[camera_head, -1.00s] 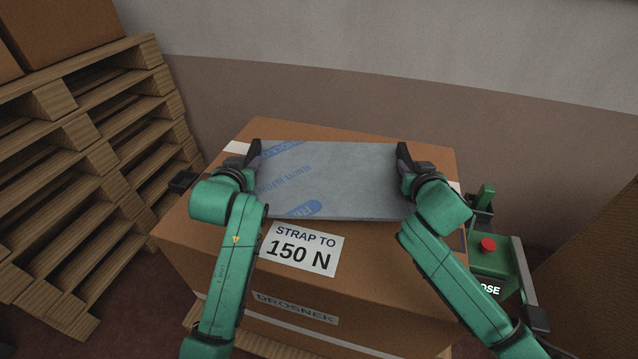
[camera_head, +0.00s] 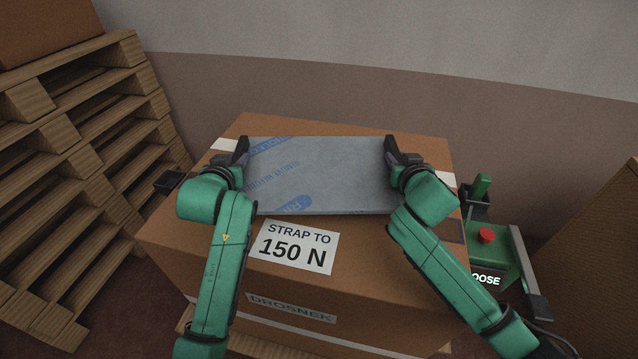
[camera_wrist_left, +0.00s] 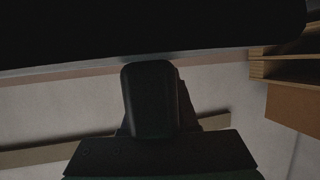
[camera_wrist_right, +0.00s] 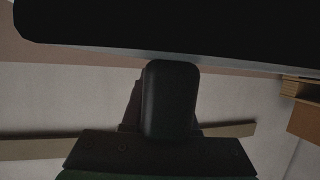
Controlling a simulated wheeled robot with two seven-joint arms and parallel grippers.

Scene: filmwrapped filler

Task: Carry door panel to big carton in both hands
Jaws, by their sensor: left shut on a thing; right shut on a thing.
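The door panel (camera_head: 335,180) is a flat grey sheet under film with blue print. In the head view it is over the top of the big carton (camera_head: 200,232), which carries a "STRAP TO 150 N" label. My left gripper (camera_head: 241,152) is shut on the panel's left edge, and my right gripper (camera_head: 392,152) is shut on its right edge. I cannot tell whether the panel touches the carton top. In the left wrist view the panel (camera_wrist_left: 150,30) is a dark slab across the top. The right wrist view shows the dark panel (camera_wrist_right: 170,28) likewise.
Stacked wooden pallets (camera_head: 75,150) stand at the left with a carton (camera_head: 45,25) on top. A green device with a red button (camera_head: 487,236) stands right of the big carton. Another brown carton (camera_head: 595,260) is at the far right. A wall is behind.

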